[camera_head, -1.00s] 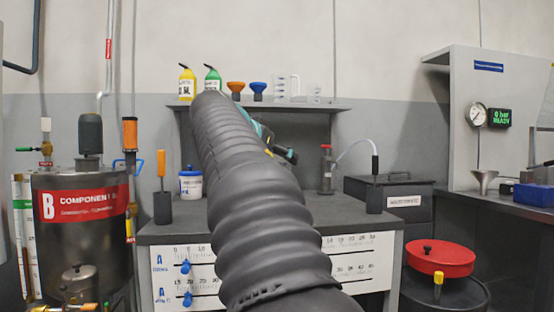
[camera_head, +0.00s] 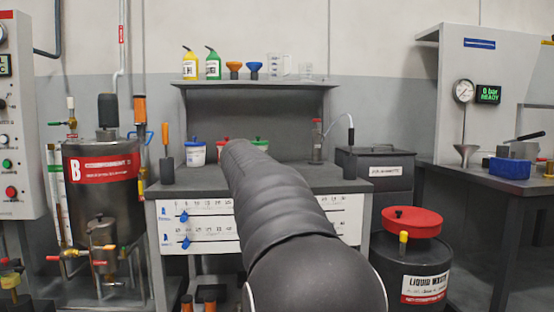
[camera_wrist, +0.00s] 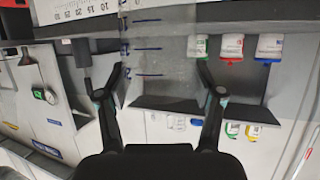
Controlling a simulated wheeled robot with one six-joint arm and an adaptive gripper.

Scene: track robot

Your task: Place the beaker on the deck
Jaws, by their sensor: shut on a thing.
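My gripper (camera_wrist: 161,68) shows in the wrist view with its two dark fingers apart. It is shut on a clear beaker (camera_wrist: 148,47), seen between the fingers with dark blue graduation lines; its outline is faint against the background. In the head view my arm hides the gripper and the beaker. A clear jug (camera_head: 277,66) and a small clear vessel (camera_head: 306,71) stand on the wall shelf, apart from the held one. I cannot tell which surface is the deck.
The grey workbench (camera_head: 200,183) carries lidded jars, including a blue-lidded one (camera_head: 196,153). The shelf (camera_head: 250,84) holds bottles and funnels. A steel tank (camera_head: 103,205) stands left. A drum with a red funnel (camera_head: 412,222) and a side bench (camera_head: 475,182) stand right.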

